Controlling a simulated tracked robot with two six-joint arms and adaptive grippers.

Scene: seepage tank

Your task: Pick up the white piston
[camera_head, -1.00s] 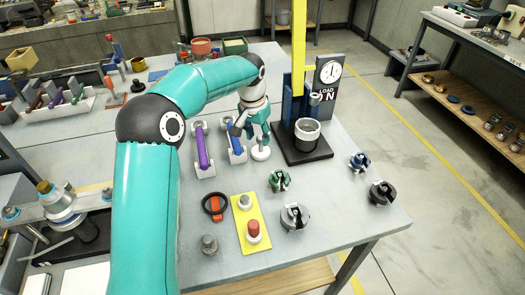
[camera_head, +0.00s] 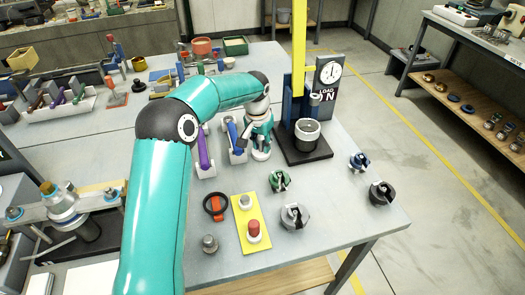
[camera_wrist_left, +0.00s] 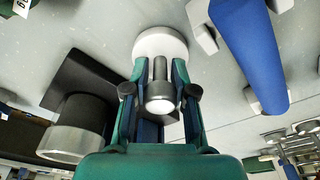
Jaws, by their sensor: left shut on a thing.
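The white piston (camera_head: 261,155) stands upright on the grey table, just left of the black press base. It has a wide white disc at the bottom and a thin grey stem with a round knob. My left gripper (camera_head: 258,138) is shut on its stem, above the disc. In the left wrist view the piston's disc (camera_wrist_left: 160,42) shows beyond the fingers, with the stem and knob between them. The disc appears to rest on the table. My right gripper is not in view.
The press (camera_head: 290,152) with its metal cup (camera_head: 307,133) stands close on the right. Blue-handled (camera_head: 234,137) and purple-handled (camera_head: 203,150) holders stand close on the left. A yellow button plate (camera_head: 250,222) and several clamp-like parts lie nearer the front.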

